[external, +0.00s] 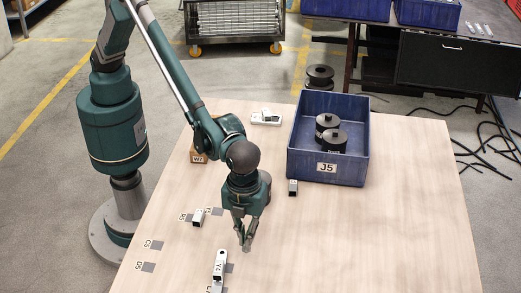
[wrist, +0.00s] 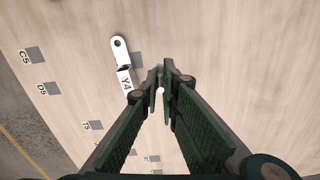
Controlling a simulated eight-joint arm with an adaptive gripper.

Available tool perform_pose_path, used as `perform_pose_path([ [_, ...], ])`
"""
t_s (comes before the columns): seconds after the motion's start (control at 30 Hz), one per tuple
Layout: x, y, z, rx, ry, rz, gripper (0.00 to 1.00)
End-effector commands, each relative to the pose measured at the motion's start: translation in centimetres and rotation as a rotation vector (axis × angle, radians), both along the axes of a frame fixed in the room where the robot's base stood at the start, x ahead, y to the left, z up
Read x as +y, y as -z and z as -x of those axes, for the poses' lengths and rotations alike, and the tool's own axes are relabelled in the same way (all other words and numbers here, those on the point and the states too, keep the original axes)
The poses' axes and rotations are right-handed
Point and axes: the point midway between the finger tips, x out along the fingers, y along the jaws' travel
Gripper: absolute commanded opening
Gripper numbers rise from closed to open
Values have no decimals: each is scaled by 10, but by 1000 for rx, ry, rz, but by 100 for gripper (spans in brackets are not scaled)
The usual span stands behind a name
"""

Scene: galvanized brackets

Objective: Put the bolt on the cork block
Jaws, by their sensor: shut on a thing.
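My gripper (external: 246,243) points down above the wooden table, right of and a little beyond the bracket marked Y4. In the wrist view its fingers (wrist: 161,88) are nearly closed together, with a small whitish piece (wrist: 160,90) between the tips. This piece looks like the end of the bolt; most of it is hidden by the fingers. A brown block marked W7 (external: 199,156), which looks like the cork block, stands at the table's left edge near my arm, partly hidden by it. The block does not show in the wrist view.
The Y4 bracket (external: 219,264) lies close to my gripper and also shows in the wrist view (wrist: 124,72). Smaller brackets lie left (external: 198,218) and right (external: 292,188). A blue bin marked J5 (external: 305,166) holds black spools. The table's right side is clear.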

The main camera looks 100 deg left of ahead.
Motion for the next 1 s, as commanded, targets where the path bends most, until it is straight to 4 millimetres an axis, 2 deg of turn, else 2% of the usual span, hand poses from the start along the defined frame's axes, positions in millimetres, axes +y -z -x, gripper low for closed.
perform_pose_path([
  [0.27, 2, -1, -1, 0, -3, 0, 0],
  [0.47, 22, -5, -6, 0, -33, 0, 0],
  [0.67, 68, -13, -17, 0, -105, 0, 0],
  [1.0, 184, -31, -29, -1, -286, 0, 0],
])
